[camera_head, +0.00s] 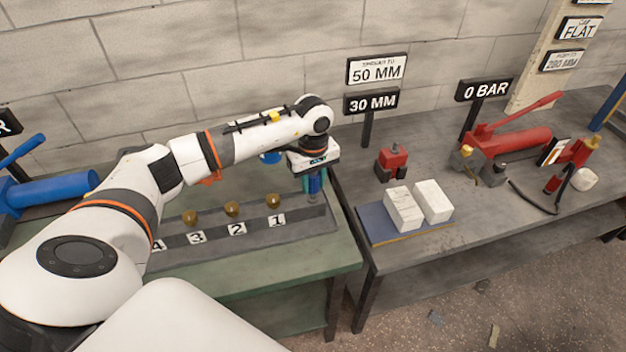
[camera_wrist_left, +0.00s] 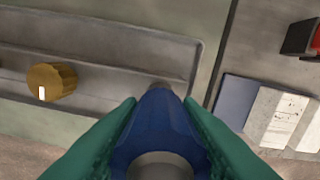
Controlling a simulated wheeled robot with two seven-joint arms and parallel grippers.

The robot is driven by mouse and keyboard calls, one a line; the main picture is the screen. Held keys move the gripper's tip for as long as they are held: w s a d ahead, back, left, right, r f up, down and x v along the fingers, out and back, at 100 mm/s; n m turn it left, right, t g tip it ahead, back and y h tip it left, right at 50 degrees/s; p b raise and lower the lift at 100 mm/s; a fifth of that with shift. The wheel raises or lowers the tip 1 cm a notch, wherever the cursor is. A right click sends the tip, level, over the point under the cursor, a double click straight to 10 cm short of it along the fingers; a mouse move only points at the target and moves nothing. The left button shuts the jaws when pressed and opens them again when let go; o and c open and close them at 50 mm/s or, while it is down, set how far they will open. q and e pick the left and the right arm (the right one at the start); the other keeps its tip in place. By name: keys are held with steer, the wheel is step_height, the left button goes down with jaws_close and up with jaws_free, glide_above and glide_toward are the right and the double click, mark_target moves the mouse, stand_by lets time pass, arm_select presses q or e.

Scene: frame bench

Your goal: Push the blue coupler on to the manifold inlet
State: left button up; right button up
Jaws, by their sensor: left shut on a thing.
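My left gripper (camera_head: 314,190) reaches down over the right end of the grey manifold (camera_head: 292,228). In the left wrist view its green fingers (camera_wrist_left: 165,125) are shut on the blue coupler (camera_wrist_left: 165,120). The coupler's far end points at a short grey stub, the manifold inlet (camera_wrist_left: 158,86), at the manifold's right end. They look close or touching; I cannot tell whether the coupler is seated. Brass knobs stand along the manifold, and one knob (camera_wrist_left: 50,82) shows in the left wrist view. My right gripper is not in view.
Number plates (camera_head: 237,228) mark the manifold's front. A second bench to the right holds white blocks (camera_head: 403,208) on a blue board (camera_head: 385,232), a red block (camera_head: 392,163) and a red hand pump (camera_head: 510,140). A blue pump (camera_head: 45,190) lies at left. A block wall stands behind.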

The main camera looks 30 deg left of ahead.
arm_select(q)
steer(key=shift+f+b, duration=0.9)
steer(key=shift+f, duration=0.15)
steer(key=o, duration=1.2)
steer(key=shift+r, duration=0.1)
steer(key=shift+c, duration=0.2)
step_height(320, 180, up, 12)
steer(key=shift+r+b, duration=0.1)
steer(key=shift+b, duration=1.1)
